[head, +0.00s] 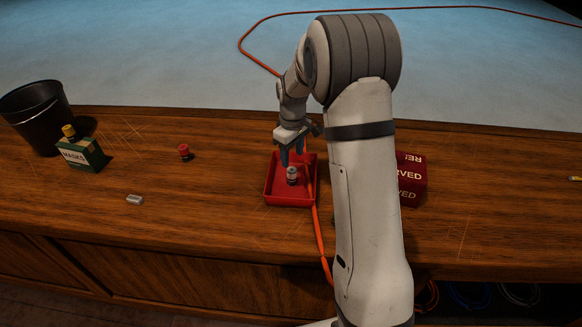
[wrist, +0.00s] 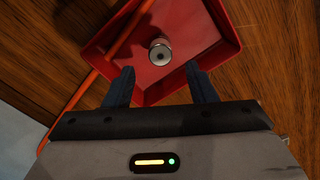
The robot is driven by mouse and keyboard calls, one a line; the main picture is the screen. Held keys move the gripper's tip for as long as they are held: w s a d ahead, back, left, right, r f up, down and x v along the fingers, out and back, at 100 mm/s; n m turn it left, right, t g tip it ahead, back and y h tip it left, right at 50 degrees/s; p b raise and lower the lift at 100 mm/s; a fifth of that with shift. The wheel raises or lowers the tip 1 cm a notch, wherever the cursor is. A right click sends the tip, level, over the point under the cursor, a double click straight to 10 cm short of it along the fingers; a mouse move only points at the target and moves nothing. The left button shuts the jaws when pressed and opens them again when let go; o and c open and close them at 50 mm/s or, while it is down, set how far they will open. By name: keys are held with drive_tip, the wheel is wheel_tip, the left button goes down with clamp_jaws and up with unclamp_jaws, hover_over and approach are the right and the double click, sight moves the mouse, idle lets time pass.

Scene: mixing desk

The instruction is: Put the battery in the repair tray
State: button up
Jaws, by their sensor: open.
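A small upright cylinder with a silvery top, which looks like the battery (head: 292,176), stands inside the red repair tray (head: 270,196). In the wrist view the battery (wrist: 160,52) stands on the floor of the tray (wrist: 222,59), apart from its walls. My gripper (head: 292,155) is over the far part of the tray. In the wrist view my gripper (wrist: 160,70) is open, with its two dark fingers apart and nothing between them. The battery shows just beyond the fingertips, clear of both.
An orange cable (head: 318,228) crosses the tray's right side. A red box (head: 411,185) stands to the right, partly behind my arm. A red knob-like item (head: 184,152), small grey block (head: 134,199), green box (head: 80,156) and black bin (head: 38,117) stand left.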

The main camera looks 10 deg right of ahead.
sight(292, 170)
wheel_tip(292, 170, up, 3)
drive_tip(key=shift+r, duration=0.1)
drive_tip(key=s+r+m+t, duration=0.1)
drive_tip(key=s+r+m, duration=0.1)
drive_tip(key=s+r, duration=0.45)
drive_tip(key=s+r+m, duration=0.2)
drive_tip(key=s+r, duration=0.2)
drive_tip(key=s, duration=0.5)
drive_tip(key=s+m+t, duration=0.1)
drive_tip(key=s+m, duration=0.2)
drive_tip(key=s, duration=1.1)
drive_tip(key=shift+s+a+m+t, duration=0.25)
drive_tip(key=shift+a+m+t, duration=0.05)
drive_tip(key=shift+a+t, duration=0.1)
drive_tip(key=shift+c, duration=0.4)
